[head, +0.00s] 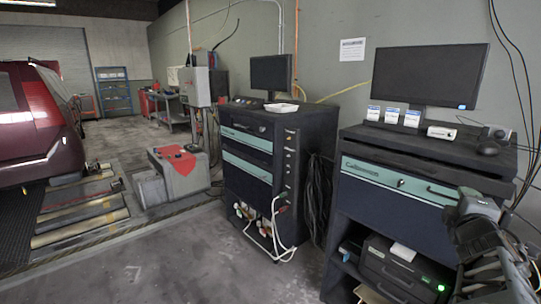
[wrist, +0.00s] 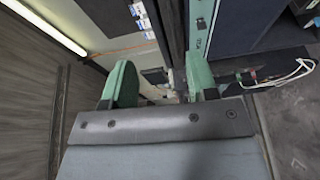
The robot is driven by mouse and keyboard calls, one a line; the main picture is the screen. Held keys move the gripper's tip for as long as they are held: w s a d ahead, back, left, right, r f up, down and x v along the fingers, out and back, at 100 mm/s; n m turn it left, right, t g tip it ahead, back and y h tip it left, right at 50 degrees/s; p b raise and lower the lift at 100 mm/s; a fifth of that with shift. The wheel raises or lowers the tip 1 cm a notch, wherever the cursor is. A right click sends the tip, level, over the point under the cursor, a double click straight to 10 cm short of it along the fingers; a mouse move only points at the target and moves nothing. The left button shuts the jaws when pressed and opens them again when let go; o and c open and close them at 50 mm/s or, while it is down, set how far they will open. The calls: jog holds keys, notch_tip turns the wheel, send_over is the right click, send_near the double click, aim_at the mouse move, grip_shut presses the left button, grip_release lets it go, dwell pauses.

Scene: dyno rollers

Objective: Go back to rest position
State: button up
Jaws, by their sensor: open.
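My gripper (wrist: 160,76) shows in the wrist view with its two green fingers spread apart. I see nothing held between them, only the background. In the head view my dark arm (head: 486,245) stands at the lower right, in front of the right cabinet (head: 380,158). It covers part of that cabinet's right side and of the shelf below. The fingertips are not clear in the head view.
A second cabinet (head: 262,190) with white hoses stands left of the right one. A monitor (head: 430,75) and small boxes sit on the right cabinet. A printer (head: 392,270) is on its lower shelf. A red car (head: 35,125) is at far left. Floor (head: 170,260) in front is clear.

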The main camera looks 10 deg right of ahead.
jog(key=s+a+f+m+g+y+p, duration=0.2)
jog(key=s+a+f+m+g+p, duration=0.15)
jog(key=f+m+g, duration=0.6)
jog(key=a+r+y+p, duration=0.2)
jog(key=a+y+p, duration=0.7)
jog(key=a, duration=2)
jog(key=shift+g+p, duration=0.45)
jog(key=shift+p, duration=0.1)
jog(key=shift+m, duration=0.25)
